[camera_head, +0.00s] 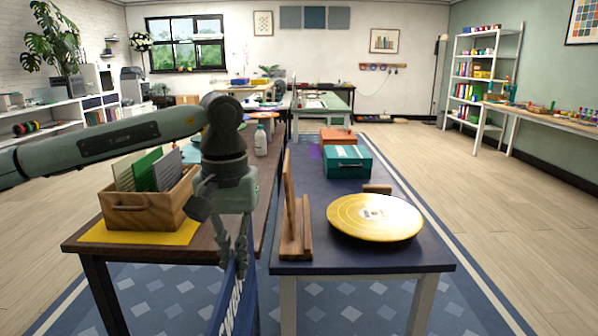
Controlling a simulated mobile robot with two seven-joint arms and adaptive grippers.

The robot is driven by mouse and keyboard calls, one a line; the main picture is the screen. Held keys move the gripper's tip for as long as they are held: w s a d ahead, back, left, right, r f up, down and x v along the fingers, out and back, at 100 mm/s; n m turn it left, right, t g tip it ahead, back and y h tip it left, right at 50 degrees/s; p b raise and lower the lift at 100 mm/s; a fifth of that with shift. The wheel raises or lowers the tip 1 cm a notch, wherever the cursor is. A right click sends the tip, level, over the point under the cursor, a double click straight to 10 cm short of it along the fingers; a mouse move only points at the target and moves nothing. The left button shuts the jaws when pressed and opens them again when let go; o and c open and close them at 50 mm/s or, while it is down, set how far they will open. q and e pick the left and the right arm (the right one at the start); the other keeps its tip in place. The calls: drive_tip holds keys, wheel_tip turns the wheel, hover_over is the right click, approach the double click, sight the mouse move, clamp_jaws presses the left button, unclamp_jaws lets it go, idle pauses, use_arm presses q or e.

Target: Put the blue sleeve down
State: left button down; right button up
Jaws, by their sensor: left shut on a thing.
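My left gripper (233,258) points down in front of the near table edges, between the brown table and the dark blue table. It is shut on the blue sleeve (236,305), which has white lettering. The sleeve hangs upright and nearly edge-on below the fingers, and its lower part is cut off by the bottom of the picture. It is beside the brown table's near right corner and left of the blue table. My right gripper is not in view.
A wooden crate (143,220) with sleeves stands on a yellow mat (150,238). On the blue table (355,257) are a wooden stand (291,225), a golden disc (347,217), a teal case (347,170) and an orange case (338,136). A white bottle (260,143) stands behind my gripper.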

use_arm(q)
drive_tip(key=s+a+f, duration=0.4)
drive_tip(key=a+f, duration=0.4)
drive_tip(key=f, duration=0.3)
drive_tip(key=shift+s+f, duration=0.2)
drive_tip(key=shift+f, duration=0.2)
drive_tip(key=shift+w+a, duration=0.1)
